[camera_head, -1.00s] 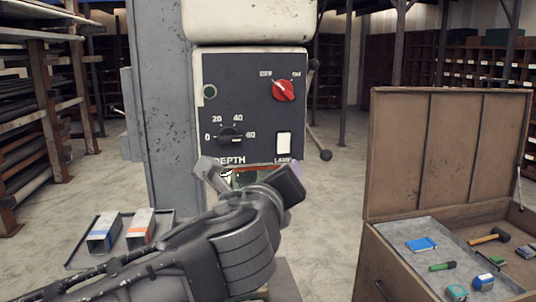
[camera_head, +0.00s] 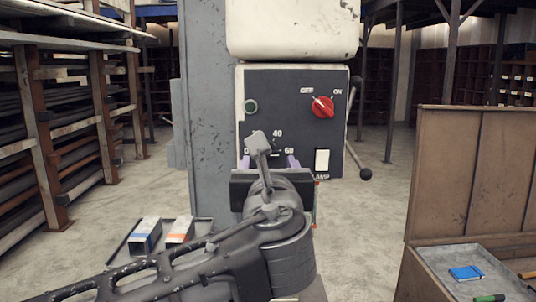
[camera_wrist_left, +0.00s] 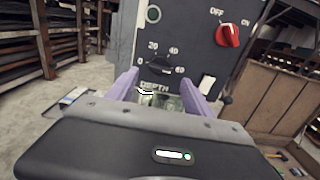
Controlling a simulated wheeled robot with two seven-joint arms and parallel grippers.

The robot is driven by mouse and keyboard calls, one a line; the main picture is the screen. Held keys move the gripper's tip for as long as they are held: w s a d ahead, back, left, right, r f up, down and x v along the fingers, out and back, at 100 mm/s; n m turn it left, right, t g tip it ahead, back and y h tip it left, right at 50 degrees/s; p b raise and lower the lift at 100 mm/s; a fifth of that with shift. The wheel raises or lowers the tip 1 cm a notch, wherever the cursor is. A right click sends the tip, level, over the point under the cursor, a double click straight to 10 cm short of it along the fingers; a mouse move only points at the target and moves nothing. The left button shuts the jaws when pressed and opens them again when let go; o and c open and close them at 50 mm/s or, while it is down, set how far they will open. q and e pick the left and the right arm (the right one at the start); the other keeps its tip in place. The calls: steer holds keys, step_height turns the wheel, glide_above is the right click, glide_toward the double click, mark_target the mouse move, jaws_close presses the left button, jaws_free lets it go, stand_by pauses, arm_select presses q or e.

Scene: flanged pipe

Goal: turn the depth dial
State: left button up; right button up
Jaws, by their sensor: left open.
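The depth dial (camera_wrist_left: 158,64) is a black knob on the dark control panel (camera_head: 285,95), with a scale of 0, 20, 40 and 60 around it and the word DEPTH below. In the head view my left wrist and gripper largely cover it. My left gripper (camera_wrist_left: 160,84) is open and empty. Its two purple fingers point toward the panel, one on each side below the dial in the wrist view. The fingertips also show in the head view (camera_head: 268,162). I cannot tell the exact gap to the dial. My right gripper is out of view.
A red OFF/ON switch (camera_head: 322,107) and a white lamp switch (camera_head: 322,160) are on the same panel. A lever with a ball end (camera_head: 365,174) hangs at its right. A tray with metal blocks (camera_head: 146,232) is at lower left, an open wooden chest (camera_head: 470,170) at right.

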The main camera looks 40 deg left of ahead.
mark_target(275, 153)
arm_select(q)
steer(key=p+x, duration=0.1)
steer(key=x, duration=0.5)
steer(key=shift+w+a, duration=0.2)
steer(key=shift+w, duration=0.05)
steer(key=shift+c, duration=0.6)
jaws_close()
